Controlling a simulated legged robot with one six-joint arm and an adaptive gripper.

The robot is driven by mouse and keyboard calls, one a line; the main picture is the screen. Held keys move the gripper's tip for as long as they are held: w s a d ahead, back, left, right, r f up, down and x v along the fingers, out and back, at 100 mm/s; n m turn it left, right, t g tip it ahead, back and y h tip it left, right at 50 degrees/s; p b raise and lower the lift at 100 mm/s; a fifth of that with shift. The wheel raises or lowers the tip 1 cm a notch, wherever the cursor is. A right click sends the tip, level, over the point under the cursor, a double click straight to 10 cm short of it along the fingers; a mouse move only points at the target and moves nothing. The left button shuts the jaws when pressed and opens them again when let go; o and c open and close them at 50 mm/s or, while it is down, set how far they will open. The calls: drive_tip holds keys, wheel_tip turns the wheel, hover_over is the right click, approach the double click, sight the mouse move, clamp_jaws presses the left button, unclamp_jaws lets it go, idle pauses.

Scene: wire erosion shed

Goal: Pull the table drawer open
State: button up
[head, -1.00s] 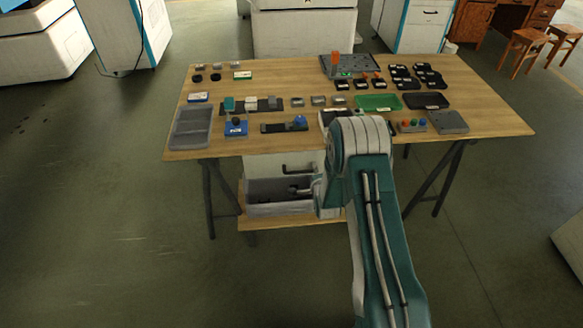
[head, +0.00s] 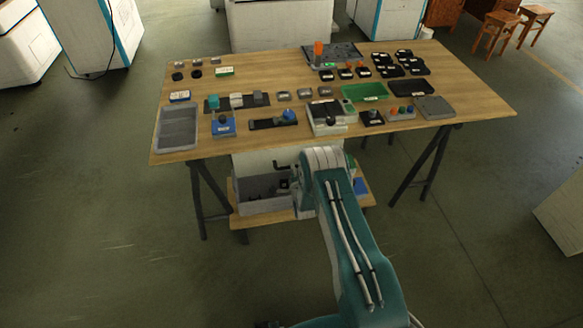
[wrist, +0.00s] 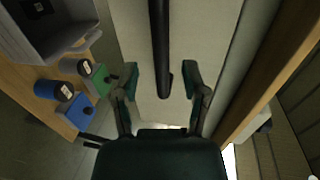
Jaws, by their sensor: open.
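The table drawer is a pale front (head: 250,163) under the wooden table (head: 430,60), partly hidden behind my arm in the head view. Its pale face (wrist: 208,55) fills the middle of the wrist view. A dark bar handle (wrist: 160,45) runs down from the top edge there and ends between my fingers. In the head view the handle (head: 282,167) is small and dark. My gripper (wrist: 162,80) is open, with one finger on each side of the handle's end. I see gaps on both sides; the depth between them is hard to tell.
A grey bin (head: 262,206) stands on the lower shelf (head: 245,221), close to my gripper. Blue and green blocks (wrist: 75,110) with dark round parts lie beside it in the wrist view. Table legs (head: 425,165) stand at both sides. The floor in front is open.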

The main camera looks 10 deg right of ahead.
drive_tip(key=shift+d+x, duration=0.15)
drive_tip(key=shift+x, duration=0.65)
drive_tip(key=shift+d+x, duration=0.15)
drive_tip(key=shift+x, duration=0.7)
drive_tip(key=shift+a, duration=0.2)
clamp_jaws()
